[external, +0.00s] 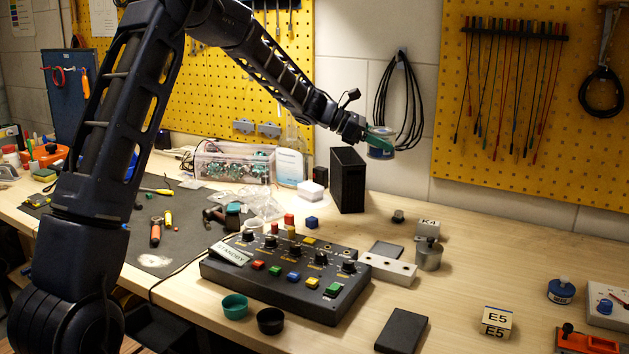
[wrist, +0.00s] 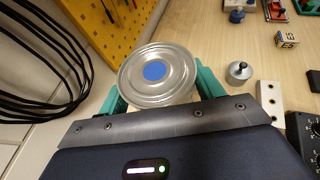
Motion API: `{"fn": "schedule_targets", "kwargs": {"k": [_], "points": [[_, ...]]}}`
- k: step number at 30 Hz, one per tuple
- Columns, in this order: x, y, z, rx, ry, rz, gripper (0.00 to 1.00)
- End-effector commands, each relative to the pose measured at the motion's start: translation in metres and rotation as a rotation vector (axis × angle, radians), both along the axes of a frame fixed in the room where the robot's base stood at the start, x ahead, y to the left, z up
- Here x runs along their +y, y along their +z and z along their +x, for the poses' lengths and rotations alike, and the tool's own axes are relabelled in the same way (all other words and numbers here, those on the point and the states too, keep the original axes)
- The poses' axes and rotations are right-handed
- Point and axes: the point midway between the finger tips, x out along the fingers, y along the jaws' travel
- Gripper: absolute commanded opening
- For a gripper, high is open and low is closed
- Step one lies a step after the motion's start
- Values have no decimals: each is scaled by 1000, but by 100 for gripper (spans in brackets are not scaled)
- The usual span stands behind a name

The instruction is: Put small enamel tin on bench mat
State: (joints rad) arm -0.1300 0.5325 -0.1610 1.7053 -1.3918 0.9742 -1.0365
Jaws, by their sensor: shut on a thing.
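My gripper (external: 376,138) is shut on a small round tin (external: 381,153), held high above the back of the bench by the tile wall. In the wrist view the tin (wrist: 155,72) sits between the green fingers, its ringed silver face with a blue centre dot turned to the camera. Its side shows blue and pale in the external view. The dark bench mat (external: 188,236) lies on the left of the bench, partly hidden behind my arm. It is far to the left of the tin and is not in the wrist view.
Screwdrivers, a hammer (external: 222,217) and a pale smudge are on the mat. A black control box (external: 285,285) and a tall black bin (external: 347,180) stand between the tin and the mat's front. A clear electronics case (external: 233,163) stands behind. Black cables (external: 398,100) hang near my gripper.

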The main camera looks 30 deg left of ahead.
Motion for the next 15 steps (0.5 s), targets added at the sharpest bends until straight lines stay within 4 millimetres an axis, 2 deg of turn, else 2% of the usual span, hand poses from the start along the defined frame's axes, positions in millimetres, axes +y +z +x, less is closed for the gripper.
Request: {"fn": "schedule_targets", "kwargs": {"k": [1,3,8,15], "points": [[25,1,1,0,39,1,34],[56,1,2,-1,89,1,34],[126,1,-1,-1,202,2,34],[230,3,-18,-2,375,3,34]]}}
